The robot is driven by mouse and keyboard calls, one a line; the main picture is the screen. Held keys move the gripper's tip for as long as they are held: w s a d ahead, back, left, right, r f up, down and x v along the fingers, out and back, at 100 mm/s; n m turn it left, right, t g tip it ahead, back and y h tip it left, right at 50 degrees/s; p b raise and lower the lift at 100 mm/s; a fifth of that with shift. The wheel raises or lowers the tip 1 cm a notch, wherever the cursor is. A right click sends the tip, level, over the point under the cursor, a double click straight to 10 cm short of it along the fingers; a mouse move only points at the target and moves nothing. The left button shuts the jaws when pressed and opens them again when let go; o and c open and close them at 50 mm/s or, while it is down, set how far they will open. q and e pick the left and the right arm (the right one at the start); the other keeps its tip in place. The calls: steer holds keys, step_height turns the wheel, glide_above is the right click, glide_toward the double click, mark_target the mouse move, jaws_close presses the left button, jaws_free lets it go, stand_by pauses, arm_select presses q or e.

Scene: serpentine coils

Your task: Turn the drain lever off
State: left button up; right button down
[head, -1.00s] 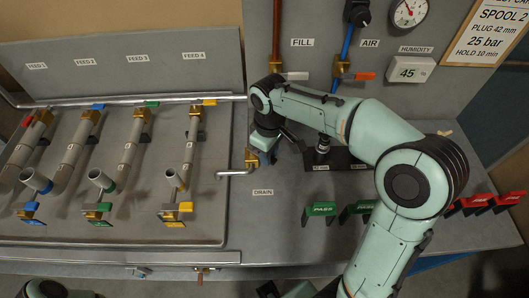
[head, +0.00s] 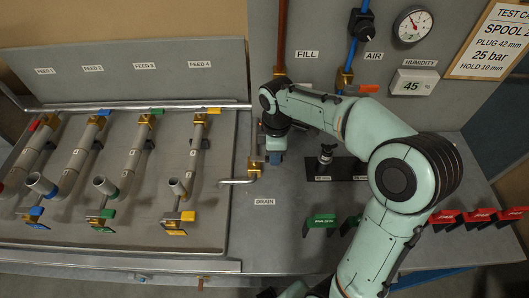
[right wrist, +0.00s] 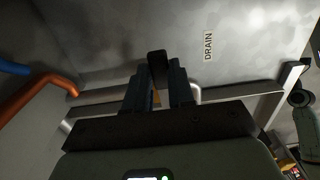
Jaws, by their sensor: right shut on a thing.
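The brass drain valve (head: 256,168) sits above the DRAIN label (head: 264,202), at the right end of the feed tray, with a silver pipe stub to its left. In the right wrist view, my right gripper (right wrist: 157,85) is shut on a dark upright piece, which appears to be the drain lever (right wrist: 157,65). A bit of brass shows between the fingers. The lever's angle is hidden by the gripper and arm in the head view. My left gripper is out of view.
The feed pipes with blue, green and yellow handles (head: 186,216) fill the tray (head: 120,262) at left. A black stand (head: 345,168) is close right of my right gripper. Green PASS tags (head: 320,222) and red tags (head: 480,215) stand along the bench.

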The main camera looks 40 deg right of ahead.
steer(key=shift+w, duration=0.1)
stand_by(0.4)
steer(key=c, duration=1)
jaws_free()
steer(key=shift+o, duration=0.2)
